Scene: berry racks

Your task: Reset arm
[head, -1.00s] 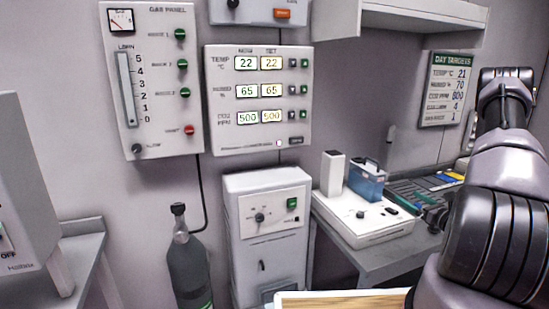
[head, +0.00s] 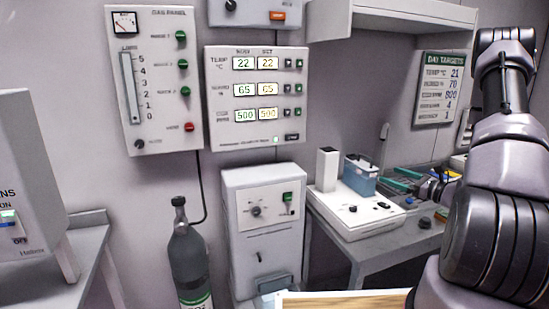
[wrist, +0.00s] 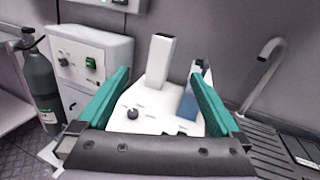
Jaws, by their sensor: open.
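My gripper (wrist: 162,100) shows in the wrist view with its two teal fingers spread wide apart and nothing between them. Beyond the fingers, apart from them, are a white bench device (wrist: 150,105) with a white block and a blue container. In the head view my arm rises along the right side. Part of my gripper (head: 432,186) shows to the right of the same white device (head: 355,215), over the bench; its fingers there are small and partly hidden by my arm.
A gas panel (head: 155,80) and a climate panel (head: 257,97) are on the wall. A dark gas cylinder (head: 188,260) stands left of a white cabinet (head: 262,225). A targets sign (head: 440,87) hangs right. A wooden-topped surface (head: 345,299) is at the bottom.

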